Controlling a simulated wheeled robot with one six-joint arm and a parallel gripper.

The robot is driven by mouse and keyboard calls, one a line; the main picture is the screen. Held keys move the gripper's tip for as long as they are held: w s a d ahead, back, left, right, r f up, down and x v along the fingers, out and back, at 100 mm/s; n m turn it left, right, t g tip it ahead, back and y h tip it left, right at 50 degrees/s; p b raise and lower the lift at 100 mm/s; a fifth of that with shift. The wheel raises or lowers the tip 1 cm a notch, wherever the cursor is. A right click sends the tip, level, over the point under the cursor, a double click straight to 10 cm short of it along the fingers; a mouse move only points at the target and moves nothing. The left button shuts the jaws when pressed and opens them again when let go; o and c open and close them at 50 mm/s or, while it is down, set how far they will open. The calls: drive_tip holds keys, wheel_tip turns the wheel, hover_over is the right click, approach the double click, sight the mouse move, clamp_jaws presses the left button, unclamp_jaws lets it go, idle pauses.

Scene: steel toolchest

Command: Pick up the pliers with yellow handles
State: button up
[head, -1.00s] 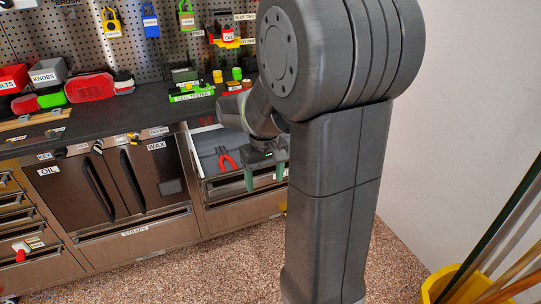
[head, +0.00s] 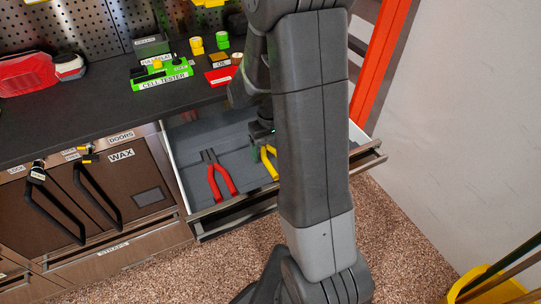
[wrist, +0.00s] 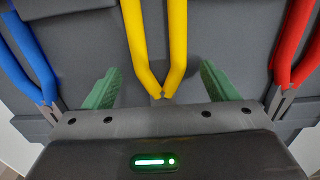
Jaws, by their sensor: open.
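The pliers with yellow handles (wrist: 176,45) lie in the open drawer. In the wrist view the yellow handles run down the middle, and the pliers' jaws are hidden behind my gripper body. In the head view only a part of the yellow handles (head: 267,162) shows beside my arm. My gripper (wrist: 160,85) is open, with one green finger on each side of the yellow pliers, apart from them. I cannot tell the exact height of the fingertips over the pliers. In the head view my arm hides most of the gripper.
Red-handled pliers (head: 221,178) lie to the left in the drawer (head: 183,150); they show at the right of the wrist view (wrist: 290,45). Blue-handled pliers (wrist: 28,50) lie on the other side. The counter (head: 95,113) above holds a green cell tester (head: 163,77).

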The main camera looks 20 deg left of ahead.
drive_tip(key=shift+f, duration=0.4)
drive_tip(key=shift+c, duration=0.2)
drive_tip(key=shift+r, duration=0.1)
drive_tip(key=c, duration=1.2)
